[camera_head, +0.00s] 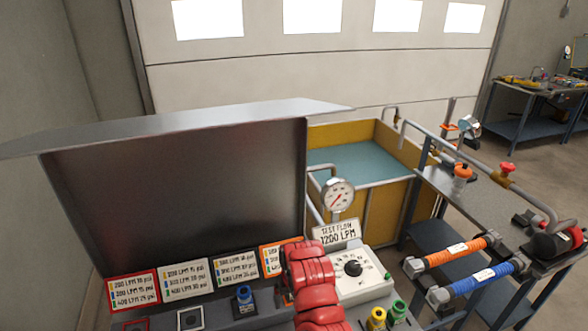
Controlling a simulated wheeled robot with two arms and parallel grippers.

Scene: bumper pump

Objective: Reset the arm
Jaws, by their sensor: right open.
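My left gripper is not in view.
A control panel with a gauge (338,195), a dial (353,268) and red ribbed pieces (315,275) stands in front. A yellow tank (400,150) stands behind it. The bench (470,192) at right carries pipes, with orange (455,250) and blue (485,280) hoses beside it.

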